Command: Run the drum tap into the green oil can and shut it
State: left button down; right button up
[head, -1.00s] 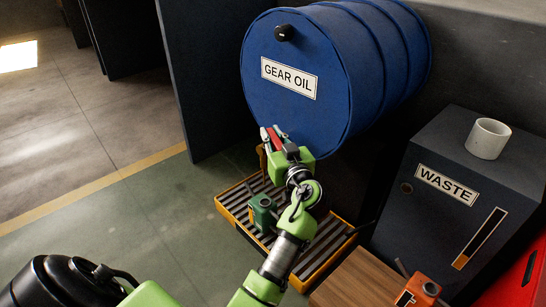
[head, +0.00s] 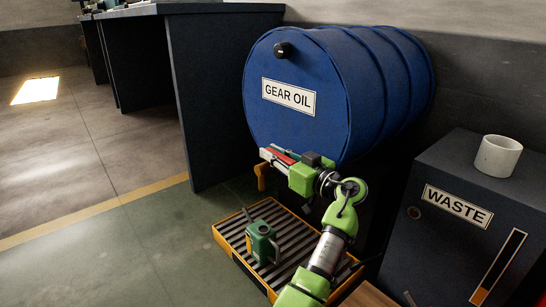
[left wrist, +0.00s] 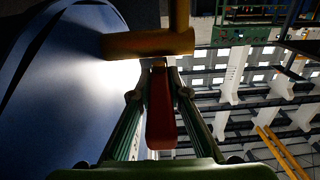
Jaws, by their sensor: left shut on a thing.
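The blue gear oil drum (head: 300,130) lies on its side with its labelled end towards me. Its brass-orange tap (head: 262,176) sticks out low on that end; it shows large in the left wrist view (left wrist: 150,43). My left gripper (head: 275,156) comes from the right and is shut on the tap's red lever (left wrist: 160,112), which lies between the fingers. The green oil can (head: 262,244) stands upright on the slatted drip tray (head: 232,238), below the tap. I cannot make out any oil stream. My right gripper is out of view.
A dark waste cabinet (head: 450,245) with a white cup (head: 497,156) on top stands at the right. A dark panel (head: 225,100) stands left of the drum. Green floor (head: 130,245) left of the tray is clear. A wooden surface (head: 368,296) shows at the bottom.

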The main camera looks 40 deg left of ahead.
aim_at(293, 162)
pick_arm(q)
jog(key=c, duration=1.9)
grip_release()
jog(key=v, duration=0.7)
jog(key=shift+d, duration=0.25)
